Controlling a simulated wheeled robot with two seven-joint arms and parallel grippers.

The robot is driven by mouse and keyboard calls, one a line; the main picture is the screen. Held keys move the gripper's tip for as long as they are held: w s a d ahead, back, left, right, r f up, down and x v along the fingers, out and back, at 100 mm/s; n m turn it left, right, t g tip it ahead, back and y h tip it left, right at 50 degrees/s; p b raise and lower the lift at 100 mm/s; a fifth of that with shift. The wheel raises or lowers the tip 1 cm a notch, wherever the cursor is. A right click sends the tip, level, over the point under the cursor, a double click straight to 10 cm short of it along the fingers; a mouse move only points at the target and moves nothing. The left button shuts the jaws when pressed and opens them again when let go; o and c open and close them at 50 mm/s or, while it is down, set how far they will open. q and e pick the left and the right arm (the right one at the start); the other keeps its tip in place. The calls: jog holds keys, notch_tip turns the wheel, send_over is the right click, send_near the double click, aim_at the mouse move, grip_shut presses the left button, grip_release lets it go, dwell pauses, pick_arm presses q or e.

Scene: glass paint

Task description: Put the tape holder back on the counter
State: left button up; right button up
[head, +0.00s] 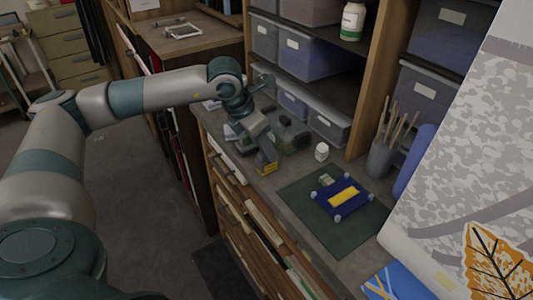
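My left arm reaches in from the left, and its gripper (257,143) points down over the near edge of the counter (262,187). A small yellow and grey thing (266,165) shows right at the fingertips; it may be the tape holder, but it is too small to be sure. I cannot tell whether the fingers are closed on it or whether it touches the counter. A dark green object (292,135) stands on the counter just behind the gripper, partly hidden by it. My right gripper is not in view.
A white jar (321,152) stands right of the gripper. A dark green mat (310,215) holds a blue and yellow piece (343,196). A brush cup (380,158) stands at the shelf post. Grey bins (308,55) fill the shelves behind. Counter between gripper and mat is narrow.

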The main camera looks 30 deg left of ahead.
pick_arm(q)
jog(key=b+v, duration=0.2)
jog(key=v, duration=0.6)
jog(key=shift+r, duration=0.3)
jog(key=shift+s, duration=0.1)
